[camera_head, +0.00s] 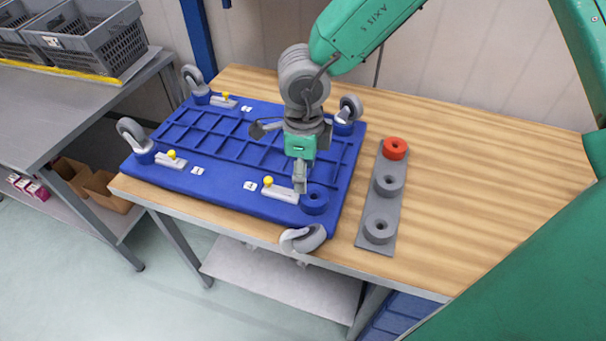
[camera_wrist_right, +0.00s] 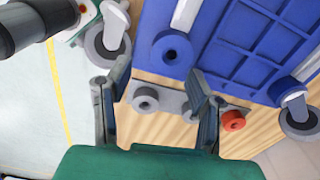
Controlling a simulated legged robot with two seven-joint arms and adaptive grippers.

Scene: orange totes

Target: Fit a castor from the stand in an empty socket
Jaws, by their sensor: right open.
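The blue dolly base (camera_head: 225,135) lies on the table with upright castors at three corners: back left (camera_head: 192,80), front left (camera_head: 135,140) and back right (camera_head: 347,112). Its near right socket (camera_head: 314,201) is empty; it also shows in the wrist view (camera_wrist_right: 171,50). A loose-looking castor (camera_head: 303,238) lies tilted at the table's front edge by that corner. The grey stand (camera_head: 377,235) holds no castor. My right gripper (camera_head: 300,182) is over the dolly's near right part; in the wrist view its fingers (camera_wrist_right: 155,90) are apart and empty. My left gripper is not seen.
Latches with yellow knobs (camera_head: 268,181) sit beside the sockets. The stand has two grey seats and a red one (camera_head: 395,148). Bare table (camera_head: 480,180) extends right of the stand. A metal bench (camera_head: 60,110) with grey crates (camera_head: 95,40) stands at the left.

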